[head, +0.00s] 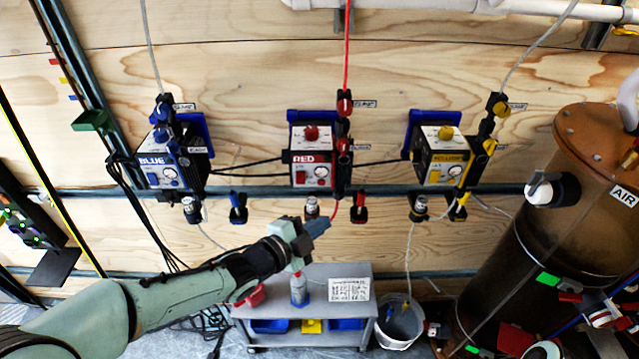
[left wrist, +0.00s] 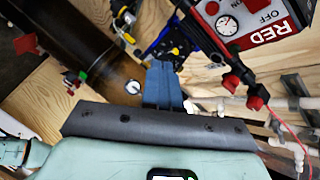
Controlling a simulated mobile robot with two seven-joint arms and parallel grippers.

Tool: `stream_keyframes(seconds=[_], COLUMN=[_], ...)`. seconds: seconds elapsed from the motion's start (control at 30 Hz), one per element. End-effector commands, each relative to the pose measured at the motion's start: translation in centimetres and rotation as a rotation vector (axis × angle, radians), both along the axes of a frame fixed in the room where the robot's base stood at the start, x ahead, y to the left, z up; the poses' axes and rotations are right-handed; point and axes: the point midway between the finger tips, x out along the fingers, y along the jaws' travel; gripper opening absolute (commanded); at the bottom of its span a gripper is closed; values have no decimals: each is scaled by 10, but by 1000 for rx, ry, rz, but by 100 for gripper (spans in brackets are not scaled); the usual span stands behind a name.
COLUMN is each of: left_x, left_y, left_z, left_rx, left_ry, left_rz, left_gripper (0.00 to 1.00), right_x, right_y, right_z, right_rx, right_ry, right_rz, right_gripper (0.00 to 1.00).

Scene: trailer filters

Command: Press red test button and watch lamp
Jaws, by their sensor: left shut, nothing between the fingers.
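The red unit (head: 312,172) is a box labelled RED on the plywood wall, with a round gauge and a small red spot (head: 300,177) on its front and a red knob (head: 311,132) on top. I cannot tell which part is the test button, and I cannot make out a lamp. In the left wrist view the box (left wrist: 262,28) shows tilted at the top right with its gauge. My left gripper (head: 318,227) is below the unit, apart from it, with blue fingers shut and empty; they also show in the left wrist view (left wrist: 163,85). My right gripper is not in view.
A blue unit (head: 165,170) and a yellow unit (head: 441,160) hang on either side. A red valve handle (head: 358,212) and red hose are near my fingers. Below stand a grey cart (head: 300,312) and a white bucket (head: 398,330). A large brown AIR tank (head: 535,250) stands right.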

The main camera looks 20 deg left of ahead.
Motion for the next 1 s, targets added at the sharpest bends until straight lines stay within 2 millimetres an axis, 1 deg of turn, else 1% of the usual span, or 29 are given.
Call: stream_keyframes(seconds=[0.23, 0.37, 0.57, 0.77, 0.9, 1.0], left_x=[1, 9, 34, 62, 75, 81], left_y=[0, 3, 10, 17, 22, 24], left_z=[0, 0, 3, 4, 1, 0], left_rx=[-3, -3, -5, -5, -5, -3], left_ry=[3, 4, 4, 3, 3, 4], left_rz=[1, 2, 2, 2, 2, 2], left_gripper=[0, 0, 0, 0, 0, 0], right_x=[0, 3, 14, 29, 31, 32], right_y=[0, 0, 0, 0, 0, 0], right_z=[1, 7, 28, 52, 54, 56], right_rx=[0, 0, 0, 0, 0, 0], right_ry=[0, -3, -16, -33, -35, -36], right_rz=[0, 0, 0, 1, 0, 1], right_gripper=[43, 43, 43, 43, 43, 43])
